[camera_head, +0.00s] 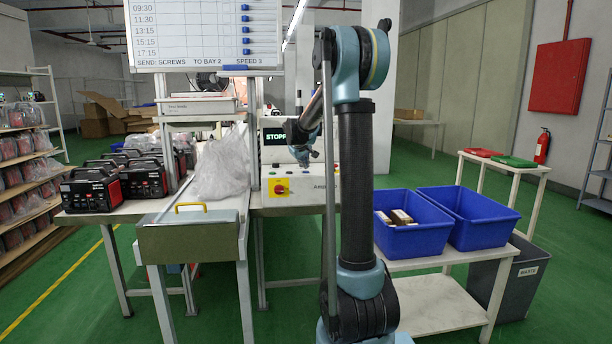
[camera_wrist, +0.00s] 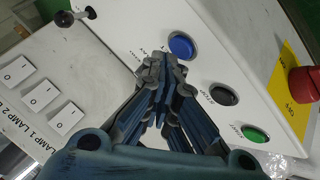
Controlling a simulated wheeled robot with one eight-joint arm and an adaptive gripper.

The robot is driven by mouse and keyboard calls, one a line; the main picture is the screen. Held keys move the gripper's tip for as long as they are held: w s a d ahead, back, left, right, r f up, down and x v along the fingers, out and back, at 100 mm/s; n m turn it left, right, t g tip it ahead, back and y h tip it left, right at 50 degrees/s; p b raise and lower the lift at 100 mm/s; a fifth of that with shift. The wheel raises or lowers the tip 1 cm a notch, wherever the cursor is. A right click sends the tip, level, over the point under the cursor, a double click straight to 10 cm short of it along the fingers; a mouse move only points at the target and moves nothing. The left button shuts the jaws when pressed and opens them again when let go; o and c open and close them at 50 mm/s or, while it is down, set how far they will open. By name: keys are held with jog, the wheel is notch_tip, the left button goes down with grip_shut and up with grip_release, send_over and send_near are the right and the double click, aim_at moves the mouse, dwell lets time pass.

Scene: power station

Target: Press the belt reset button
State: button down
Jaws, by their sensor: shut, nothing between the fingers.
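The control panel (camera_head: 310,198) stands at the belt's end in the head view, partly behind my arm. In the wrist view its face carries a blue button (camera_wrist: 181,46), a black button (camera_wrist: 223,94) and a green button (camera_wrist: 256,134) in a row. The small print by the blue button is hard to read; the black one seems marked stop, the green one start. My gripper (camera_wrist: 154,66) is shut and empty, its fingertips just left of the blue button in the picture. I cannot tell whether they touch the panel. In the head view my gripper (camera_head: 303,157) is small, above the panel.
A red emergency knob on a yellow plate (camera_head: 279,187) sits on the panel. Several white lamp switches (camera_wrist: 42,95) and a black-knobbed lever (camera_wrist: 66,18) are nearby. A display (camera_head: 274,138) reads "STOPP", partly hidden. Blue bins (camera_head: 415,238) stand right of my arm.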

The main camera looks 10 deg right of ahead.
jog(key=shift+r, duration=0.2)
jog(key=shift+r, duration=2.5)
jog(key=s+d+f+m+g, duration=0.1)
jog(key=s+f, duration=0.2)
jog(key=s, duration=0.8)
jog(key=s+d+f+m+g+y, duration=0.1)
jog(key=s+f, duration=0.1)
jog(key=s, duration=0.8)
jog(key=s+d+f+m+g, duration=0.1)
jog(key=s+f+g, duration=0.15)
jog(key=s, duration=0.85)
jog(key=s+a+f+m+g+y, duration=0.1)
jog(key=s+f, duration=0.7)
jog(key=s, duration=0.4)
jog(key=s+a+f+m+g, duration=0.1)
jog(key=s+f, duration=0.7)
jog(key=s, duration=0.4)
jog(key=shift+s+f+y, duration=0.35)
jog(key=shift+y, duration=0.05)
jog(key=shift+w, duration=0.1)
